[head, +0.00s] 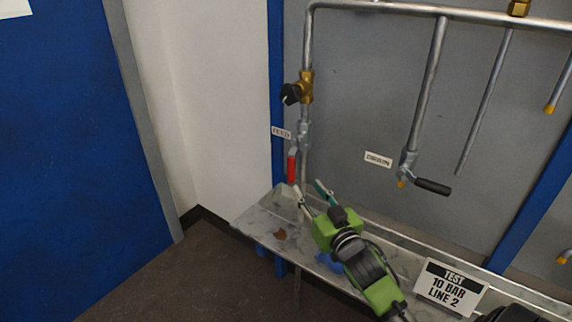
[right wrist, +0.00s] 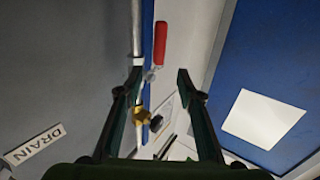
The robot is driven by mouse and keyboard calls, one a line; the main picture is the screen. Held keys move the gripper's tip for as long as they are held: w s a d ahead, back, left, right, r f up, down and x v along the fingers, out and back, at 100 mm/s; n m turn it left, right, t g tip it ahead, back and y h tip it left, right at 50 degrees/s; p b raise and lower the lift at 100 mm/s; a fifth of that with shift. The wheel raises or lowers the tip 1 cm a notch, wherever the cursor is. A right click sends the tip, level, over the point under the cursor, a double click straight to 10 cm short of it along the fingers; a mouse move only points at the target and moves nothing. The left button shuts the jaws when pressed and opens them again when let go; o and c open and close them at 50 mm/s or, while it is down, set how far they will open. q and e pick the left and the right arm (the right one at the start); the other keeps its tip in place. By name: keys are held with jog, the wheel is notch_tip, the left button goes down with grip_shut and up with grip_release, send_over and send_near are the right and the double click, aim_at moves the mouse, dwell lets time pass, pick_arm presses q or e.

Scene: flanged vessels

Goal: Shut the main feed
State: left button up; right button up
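The feed valve (head: 303,134) sits on the vertical pipe at the left, beside a label reading FEED (head: 281,133). Its red lever (head: 292,166) points down, roughly along the pipe. In the right wrist view the red lever (right wrist: 161,44) shows beyond and between the fingertips. My right gripper (head: 309,189) is open and empty, just below the lever's lower end in the head view; no contact is visible. It also shows open in the right wrist view (right wrist: 159,76). My left gripper is not in view.
A brass valve with a black knob (head: 290,94) sits above the feed valve. The drain valve has a black lever (head: 432,187) and a DRAIN label (head: 378,159). A metal shelf (head: 262,222) runs below, with a TEST 10 BAR LINE 2 sign (head: 451,287). A blue panel (head: 75,150) stands left.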

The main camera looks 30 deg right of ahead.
aim_at(293, 167)
jog(key=w+d, duration=0.1)
jog(key=w, duration=0.3)
jog(key=w+d, duration=0.1)
jog(key=w, duration=0.8)
jog(key=shift+w+d+p, duration=0.15)
jog(key=shift+d+p, duration=0.25)
jog(key=shift+c, duration=0.3)
grip_shut()
